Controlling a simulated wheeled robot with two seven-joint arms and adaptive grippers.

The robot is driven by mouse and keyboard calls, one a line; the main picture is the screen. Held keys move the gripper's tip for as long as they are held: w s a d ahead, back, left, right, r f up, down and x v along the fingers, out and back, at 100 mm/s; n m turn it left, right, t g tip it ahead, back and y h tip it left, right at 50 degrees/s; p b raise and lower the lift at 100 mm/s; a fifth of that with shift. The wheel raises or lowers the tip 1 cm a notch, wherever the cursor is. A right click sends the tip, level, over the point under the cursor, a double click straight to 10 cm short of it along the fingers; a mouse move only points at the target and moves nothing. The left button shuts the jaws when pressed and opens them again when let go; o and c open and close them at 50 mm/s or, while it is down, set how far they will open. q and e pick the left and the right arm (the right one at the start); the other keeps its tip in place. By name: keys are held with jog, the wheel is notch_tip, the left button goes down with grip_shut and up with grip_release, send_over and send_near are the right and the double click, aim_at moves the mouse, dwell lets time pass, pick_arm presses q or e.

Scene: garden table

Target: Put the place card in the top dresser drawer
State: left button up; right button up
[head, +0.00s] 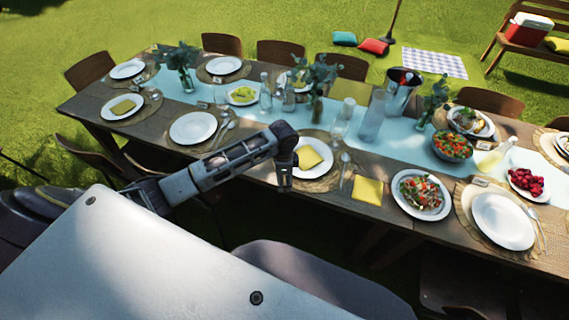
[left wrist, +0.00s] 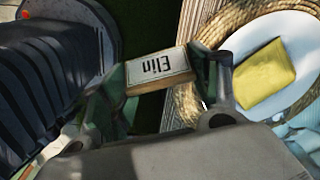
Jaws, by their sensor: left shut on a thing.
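The place card (left wrist: 160,70) is a small block with a pale face reading "Elin" and a wooden-looking edge. In the left wrist view it sits between the fingers of my left gripper (left wrist: 168,84), which is shut on it. In the head view my left gripper (head: 285,186) points down at the near edge of the table (head: 338,210), beside a white plate with a yellow napkin (head: 310,157). The card cannot be made out there. No dresser or drawer is in view. My right gripper is not in view.
The table is crowded with plates, glasses, bottles and greenery. Near my left gripper are a folded yellow napkin (head: 367,190) and a salad plate (head: 421,195). A metal bucket (head: 401,92) stands farther back. Chairs surround the table, with open grass (head: 120,25) beyond.

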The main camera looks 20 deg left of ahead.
pick_arm(q)
jog(key=f+n, duration=0.1)
jog(key=s+f+n, duration=0.1)
jog(key=n, duration=0.2)
jog(key=shift+s+d+f+b, duration=0.2)
jog(key=shift+s+f+b, duration=0.05)
jog(key=shift+f+b, duration=0.15)
jog(key=s+f+n+b, duration=0.3)
jog(key=f+n+b, duration=0.5)
jog(key=f, duration=0.4)
jog(key=shift+s+d+f+n+b, duration=0.15)
jog(key=shift+f+n+b, duration=0.15)
jog(key=shift+f+b, duration=0.15)
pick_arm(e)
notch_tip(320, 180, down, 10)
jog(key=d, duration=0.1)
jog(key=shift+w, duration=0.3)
